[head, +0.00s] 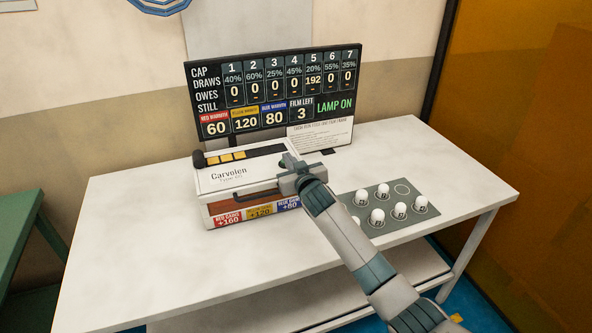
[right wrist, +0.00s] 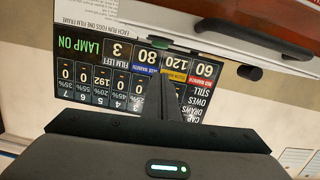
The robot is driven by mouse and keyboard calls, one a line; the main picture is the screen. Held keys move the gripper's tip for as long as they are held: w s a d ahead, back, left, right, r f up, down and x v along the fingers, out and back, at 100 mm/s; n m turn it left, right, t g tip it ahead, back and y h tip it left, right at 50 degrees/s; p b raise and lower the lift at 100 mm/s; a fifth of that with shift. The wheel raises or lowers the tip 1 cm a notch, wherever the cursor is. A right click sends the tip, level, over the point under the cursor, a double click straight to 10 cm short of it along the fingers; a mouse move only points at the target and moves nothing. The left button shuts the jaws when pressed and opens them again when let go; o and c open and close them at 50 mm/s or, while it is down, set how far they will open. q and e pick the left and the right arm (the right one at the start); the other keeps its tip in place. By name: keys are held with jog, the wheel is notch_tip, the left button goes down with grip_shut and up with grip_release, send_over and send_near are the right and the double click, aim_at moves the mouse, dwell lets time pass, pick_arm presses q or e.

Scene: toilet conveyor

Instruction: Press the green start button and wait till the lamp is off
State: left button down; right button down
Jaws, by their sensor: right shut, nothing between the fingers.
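The white-topped machine labelled Carvolen (head: 235,178) stands on the table. My right gripper (head: 291,169) is at the right end of its top, shut and empty. It covers that part of the machine, so I cannot make out the green start button in the head view. In the right wrist view a small green patch (right wrist: 150,43) shows just beyond my fingers (right wrist: 168,80); I cannot tell whether they touch it. The display board (head: 275,95) behind the machine reads LAMP ON in green (head: 335,106); it also shows upside down in the right wrist view (right wrist: 92,47).
A grey mat (head: 423,207) with several white numbered bulbs lies on the white table (head: 130,225), right of my arm. A black knob (head: 199,157) sits at the machine's left end. The table's left side is clear. A green table (head: 18,228) stands at far left.

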jog(key=b+v, duration=0.1)
jog(key=v, duration=0.6)
jog(key=shift+b, duration=0.4)
jog(key=shift+w+a+r, duration=0.1)
dwell(6.8)
